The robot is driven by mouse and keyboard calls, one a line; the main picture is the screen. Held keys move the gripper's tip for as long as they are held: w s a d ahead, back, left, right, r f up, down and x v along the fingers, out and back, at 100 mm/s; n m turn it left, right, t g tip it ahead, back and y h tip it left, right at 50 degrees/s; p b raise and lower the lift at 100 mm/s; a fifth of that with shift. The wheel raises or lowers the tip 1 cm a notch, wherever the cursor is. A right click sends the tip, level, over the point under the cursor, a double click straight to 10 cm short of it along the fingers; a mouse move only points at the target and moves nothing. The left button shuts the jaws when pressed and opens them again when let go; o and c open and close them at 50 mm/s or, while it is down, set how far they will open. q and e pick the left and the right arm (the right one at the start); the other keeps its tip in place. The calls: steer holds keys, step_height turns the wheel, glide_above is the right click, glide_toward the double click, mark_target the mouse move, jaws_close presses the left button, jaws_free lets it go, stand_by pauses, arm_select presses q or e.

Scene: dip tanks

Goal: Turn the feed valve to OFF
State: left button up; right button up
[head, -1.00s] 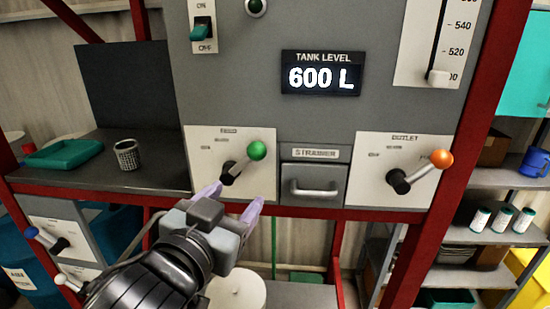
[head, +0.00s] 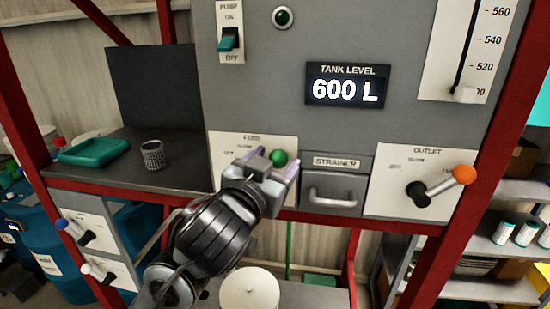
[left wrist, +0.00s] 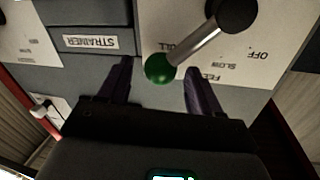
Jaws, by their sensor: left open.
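The feed valve's green ball knob (head: 279,158) shows just beyond my left gripper in the head view; its lever and hub are hidden there by the gripper. In the left wrist view the green knob (left wrist: 160,68) sits at the end of a metal lever (left wrist: 200,42) on a black hub (left wrist: 236,12), with the knob toward FULL and away from OFF. My left gripper (head: 277,165) is open. Its two purple fingers (left wrist: 158,82) are on either side of the knob, with a gap on both sides in the wrist view. My right gripper is not in view.
The strainer drawer (head: 331,190) with a bar handle is just right of the feed plate. The outlet valve's orange knob (head: 464,174) is further right. A dark shelf (head: 115,172) holds a teal tray (head: 95,151) and a mesh cup (head: 152,154). The tank display (head: 345,86) reads 600 L.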

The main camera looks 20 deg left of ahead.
arm_select(q)
steer(key=shift+w, duration=0.35)
jaws_close()
